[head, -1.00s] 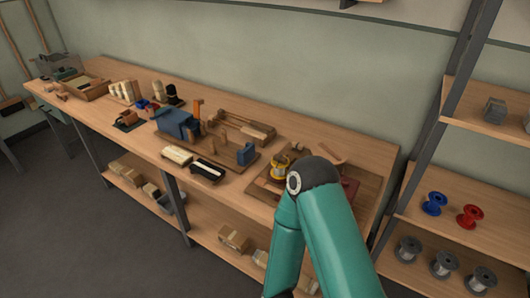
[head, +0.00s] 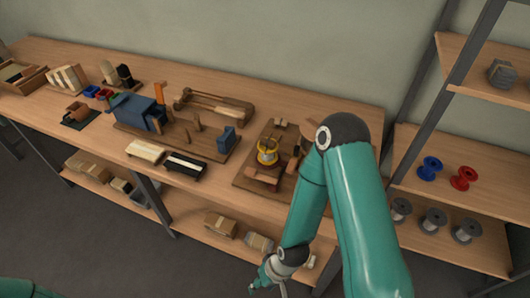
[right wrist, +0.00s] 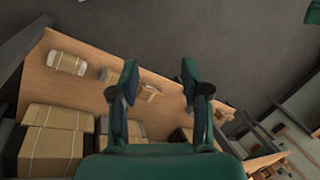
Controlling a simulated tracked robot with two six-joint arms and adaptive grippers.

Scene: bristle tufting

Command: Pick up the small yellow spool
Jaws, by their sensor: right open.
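The small yellow spool (head: 268,155) sits on a wooden board (head: 248,173) near the right end of the workbench, in the head view. It appears to be on a small stand with a reddish base. My right gripper (head: 262,286) hangs low in front of the bench, below and well apart from the spool. In the right wrist view, my right gripper (right wrist: 160,80) is open with nothing between its fingers. The spool cannot be made out there. My left gripper is out of view.
The bench top (head: 340,98) carries a blue machine (head: 137,112) and two brushes or blocks left of the spool. A lower shelf (head: 190,222) holds wrapped bundles. A rack at right holds a blue spool (head: 429,168), a red spool (head: 464,178) and grey spools.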

